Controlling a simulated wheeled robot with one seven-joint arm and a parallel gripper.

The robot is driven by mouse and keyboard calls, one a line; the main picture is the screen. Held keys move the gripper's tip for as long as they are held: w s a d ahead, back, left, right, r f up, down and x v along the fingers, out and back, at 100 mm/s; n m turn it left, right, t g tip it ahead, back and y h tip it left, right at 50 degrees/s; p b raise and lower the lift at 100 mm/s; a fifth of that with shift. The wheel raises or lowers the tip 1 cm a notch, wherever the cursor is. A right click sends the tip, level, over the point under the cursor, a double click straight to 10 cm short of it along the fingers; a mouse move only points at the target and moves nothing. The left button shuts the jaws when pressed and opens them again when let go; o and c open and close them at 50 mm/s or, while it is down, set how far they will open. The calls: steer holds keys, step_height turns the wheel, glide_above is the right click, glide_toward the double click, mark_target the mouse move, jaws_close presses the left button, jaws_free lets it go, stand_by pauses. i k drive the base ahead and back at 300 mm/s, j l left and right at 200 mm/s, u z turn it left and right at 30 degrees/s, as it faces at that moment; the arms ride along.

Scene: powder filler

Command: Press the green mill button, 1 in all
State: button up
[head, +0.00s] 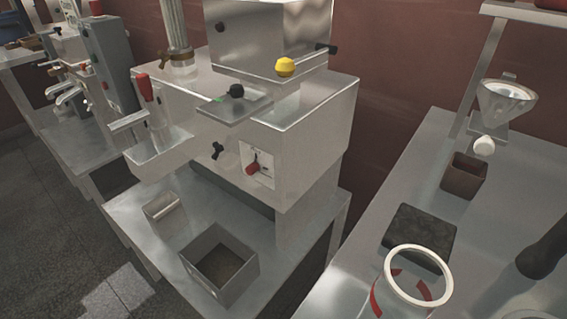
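A tall grey control box (109,50) stands on the left bench in the head view. A faint green mark (217,99) also shows on the small plate of the large metal machine (300,110) in the middle. I cannot tell for certain which of these is the mill button. My gripper is not in view.
An open metal bin (248,268) and a small tray (163,206) sit below the machine. The right bench holds a glass jar (418,276), a dark slab (420,233), a brown box (464,176) and a funnel (506,101). Open floor (65,235) lies at lower left.

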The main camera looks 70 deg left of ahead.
mark_target(93, 58)
steer(key=u, duration=2.2)
